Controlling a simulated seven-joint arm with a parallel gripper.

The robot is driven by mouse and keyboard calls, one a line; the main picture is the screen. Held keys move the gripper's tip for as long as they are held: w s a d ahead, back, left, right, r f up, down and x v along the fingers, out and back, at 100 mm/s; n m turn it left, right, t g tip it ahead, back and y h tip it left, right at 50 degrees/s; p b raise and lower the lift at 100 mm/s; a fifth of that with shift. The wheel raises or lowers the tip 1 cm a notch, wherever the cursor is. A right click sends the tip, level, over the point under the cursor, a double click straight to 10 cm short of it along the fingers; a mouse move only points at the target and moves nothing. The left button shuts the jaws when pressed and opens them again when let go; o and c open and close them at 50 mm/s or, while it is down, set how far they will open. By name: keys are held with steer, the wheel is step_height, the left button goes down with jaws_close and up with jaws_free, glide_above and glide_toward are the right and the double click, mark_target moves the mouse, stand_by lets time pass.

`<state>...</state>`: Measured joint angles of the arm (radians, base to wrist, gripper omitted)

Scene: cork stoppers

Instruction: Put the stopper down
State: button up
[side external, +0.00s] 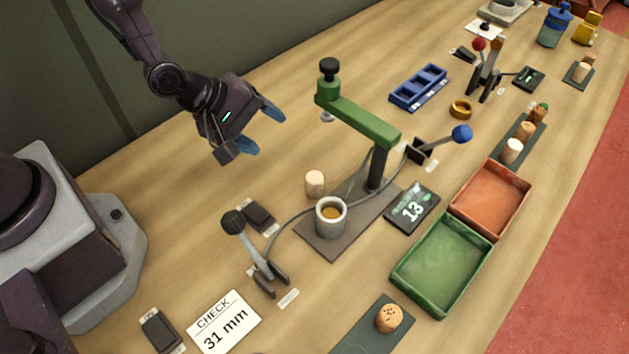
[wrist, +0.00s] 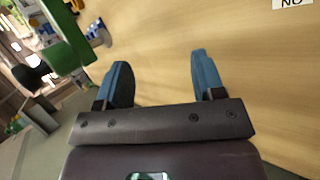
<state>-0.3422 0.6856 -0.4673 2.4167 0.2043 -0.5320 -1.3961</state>
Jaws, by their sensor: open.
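My gripper (side external: 260,128) is open and empty, raised above the table left of the green-armed gauge (side external: 362,122). In the wrist view its two blue fingers (wrist: 160,72) stand apart with nothing between them. A pale cork stopper (side external: 314,184) stands upright by the back-left edge of the gauge's grey base plate (side external: 325,246), apart from my gripper. A light cup (side external: 331,216) on that plate has something golden inside. A speckled stopper (side external: 389,318) sits on a dark mat (side external: 362,338) at the front. Several stoppers (side external: 526,131) stand in a row on a dark strip at right.
A green tray (side external: 402,272) and an orange tray (side external: 459,208) are empty. A display (side external: 412,208) reads 13, and a card (side external: 224,322) reads "CHECK 31 mm". A black-knobbed lever (side external: 233,222) and a blue-knobbed lever (side external: 461,134) flank the gauge. The table below my gripper is clear.

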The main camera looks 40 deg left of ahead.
mark_target(313, 177)
steer(key=d+f+n+t, duration=0.1)
steer(key=d+n, duration=0.1)
steer(key=n, duration=0.1)
steer(key=s+d+f+n+t+h, duration=0.1)
steer(key=d+f+n, duration=0.1)
steer(key=n, duration=0.2)
steer(key=d+f+n+h, duration=0.1)
steer(key=d+f+n, duration=0.1)
steer(key=n, duration=0.1)
steer(key=shift+s+t, duration=0.25)
steer(key=shift+t, duration=0.15)
steer(key=n+t, duration=0.1)
steer(key=n, duration=0.1)
steer(key=d+n, duration=0.1)
steer(key=n, duration=0.2)
steer(key=shift+s+n+t, duration=0.15)
steer(key=shift+n+t, duration=0.15)
steer(key=shift+t, duration=0.1)
steer(key=shift+f+n, duration=0.1)
steer(key=shift+n, duration=0.2)
steer(key=shift+w+d+f, duration=0.15)
steer(key=shift+w, duration=0.25)
steer(key=shift+x, duration=2)
steer(key=c, duration=1)
steer(key=shift+c, duration=0.2)
